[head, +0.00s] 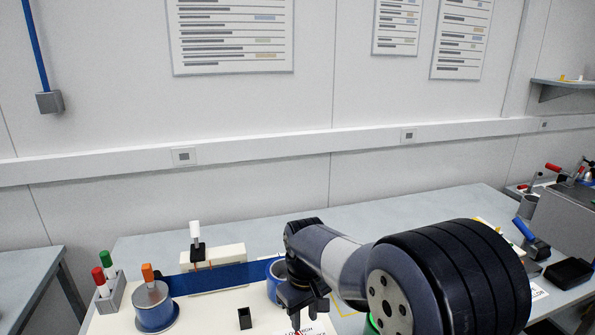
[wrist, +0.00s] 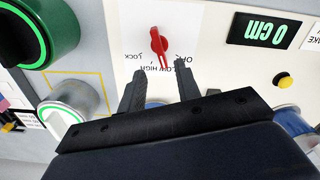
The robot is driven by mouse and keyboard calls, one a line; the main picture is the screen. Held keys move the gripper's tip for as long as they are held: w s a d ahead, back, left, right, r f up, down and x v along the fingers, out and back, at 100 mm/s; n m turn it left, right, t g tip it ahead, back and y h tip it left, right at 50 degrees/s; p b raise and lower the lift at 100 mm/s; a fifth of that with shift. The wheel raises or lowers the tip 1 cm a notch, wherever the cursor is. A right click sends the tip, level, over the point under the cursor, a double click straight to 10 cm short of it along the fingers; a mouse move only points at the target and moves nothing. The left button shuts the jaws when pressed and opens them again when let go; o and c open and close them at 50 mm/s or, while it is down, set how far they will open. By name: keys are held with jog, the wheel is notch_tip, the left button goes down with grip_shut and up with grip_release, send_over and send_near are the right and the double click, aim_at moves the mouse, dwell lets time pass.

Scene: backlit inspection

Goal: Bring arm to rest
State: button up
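My arm reaches from the right foreground over a white panel (head: 205,309) on the workbench in the head view. My gripper (head: 303,300) points down near the panel's front edge, partly cut off by the frame's bottom. In the wrist view my gripper (wrist: 160,76) has its two dark fingers apart with nothing held between them. A red pointer knob (wrist: 158,44) lies just beyond the fingertips, between printed labels. I cannot tell how far below the fingertips it is.
Around the knob are a display (wrist: 264,31), a yellow button (wrist: 284,82), a green-ringed black dial (wrist: 38,34) and a silver cylinder (wrist: 66,106). The bench's back strip (head: 400,212) is clear.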

notch_tip(320, 180, down, 7)
jog(key=shift+f, duration=0.1)
jog(key=shift+f+p, duration=0.1)
jog(key=shift+p, duration=0.2)
jog(key=m, duration=0.3)
jog(key=shift+m+p, duration=0.3)
jog(key=m+p, duration=0.1)
jog(key=m, duration=0.4)
jog(key=shift+d, duration=0.15)
jog(key=shift+m, duration=0.3)
